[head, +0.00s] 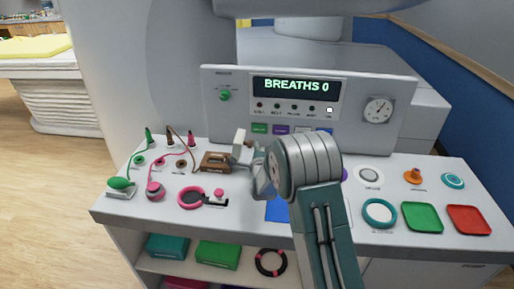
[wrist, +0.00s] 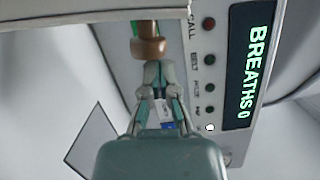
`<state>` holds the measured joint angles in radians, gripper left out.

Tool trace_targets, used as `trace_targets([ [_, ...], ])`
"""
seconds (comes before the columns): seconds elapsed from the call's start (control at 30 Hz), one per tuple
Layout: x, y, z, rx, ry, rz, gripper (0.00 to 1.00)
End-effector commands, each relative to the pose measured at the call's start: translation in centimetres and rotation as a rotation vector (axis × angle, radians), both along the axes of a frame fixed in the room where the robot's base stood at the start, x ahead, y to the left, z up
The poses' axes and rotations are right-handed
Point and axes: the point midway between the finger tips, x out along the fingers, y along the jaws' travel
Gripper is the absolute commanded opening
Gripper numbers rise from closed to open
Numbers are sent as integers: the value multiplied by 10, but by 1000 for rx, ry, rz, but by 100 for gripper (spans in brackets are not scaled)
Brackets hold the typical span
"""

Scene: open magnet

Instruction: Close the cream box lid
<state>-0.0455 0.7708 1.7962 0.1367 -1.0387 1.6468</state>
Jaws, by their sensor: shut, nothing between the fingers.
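A small cream piece (head: 240,141), perhaps the box lid, stands up beside a brown block (head: 214,162) on the white counter, left of my gripper. I cannot tell its hinge or exact angle. My gripper (head: 257,170) is just to its right, partly hidden by my own wrist. In the wrist view my gripper (wrist: 157,72) is shut and empty, with its tips close to a brown rounded part (wrist: 149,48). I cannot tell whether they touch. A pale flat surface (wrist: 80,12) crosses the top of that view; I cannot tell what it belongs to.
A display panel (head: 297,88) reading "BREATHS 0" rises behind the counter. A gauge (head: 378,110) is on its right. Green (head: 422,217) and red (head: 468,219) trays lie at right. A blue flat piece (head: 278,211) lies below my gripper.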

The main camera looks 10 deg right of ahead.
Motion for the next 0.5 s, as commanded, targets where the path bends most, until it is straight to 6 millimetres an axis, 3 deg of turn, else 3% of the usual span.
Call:
trace_targets([
  [0.5, 3, 9, 9, -86, 28, 1, 0],
])
